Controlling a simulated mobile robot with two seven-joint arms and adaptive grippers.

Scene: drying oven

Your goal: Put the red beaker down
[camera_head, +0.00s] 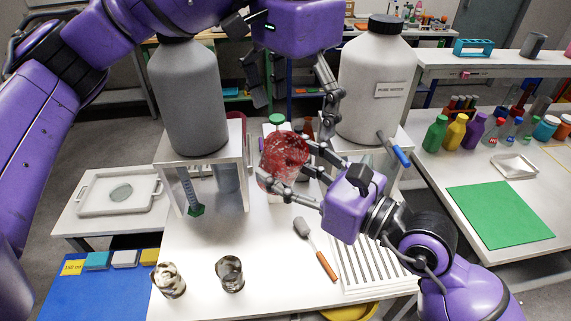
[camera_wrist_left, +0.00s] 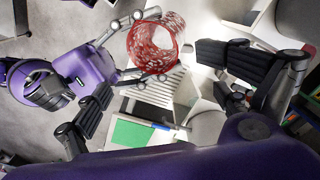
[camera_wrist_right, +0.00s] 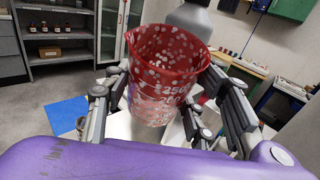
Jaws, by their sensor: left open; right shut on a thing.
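The red beaker (camera_head: 281,158) is translucent with pale spots and printed volume marks, clear in the right wrist view (camera_wrist_right: 165,75). My left gripper (camera_head: 292,85) is open and empty, higher up between the two big bottles. In its own view its fingers (camera_wrist_left: 160,112) are wide apart, with the beaker beyond them.
A grey bottle (camera_head: 187,100) on a stand is left of the beaker. A white water bottle (camera_head: 376,85) with a blue tap is at right. Two small glass beakers (camera_head: 168,281) (camera_head: 230,273), a brush (camera_head: 315,249) and a slotted rack (camera_head: 365,268) are on the table. Clear table lies front centre.

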